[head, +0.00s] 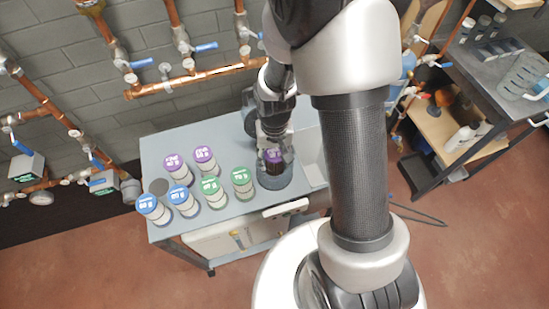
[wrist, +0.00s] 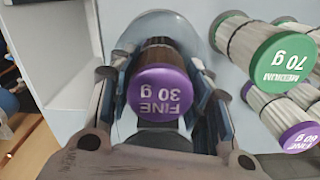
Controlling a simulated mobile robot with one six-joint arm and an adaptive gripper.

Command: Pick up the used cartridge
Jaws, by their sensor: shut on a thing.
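The used cartridge (wrist: 160,92) has a purple cap marked FINE 30 g and a dark, dirty body. It also shows in the head view (head: 274,156), over a dark round holder (head: 274,181) on the grey table. My gripper (wrist: 158,65) has a finger on each side of the cartridge and is shut on it. In the head view my gripper (head: 274,142) is partly hidden behind my arm. I cannot tell whether the cartridge's lower end is still inside the holder.
On the grey table (head: 225,141), several pale cartridges with purple (head: 205,154), green (head: 240,175) and blue (head: 179,195) caps stand left of the holder. A white bin (head: 312,158) is to its right. Copper pipes (head: 200,77) run along the wall behind.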

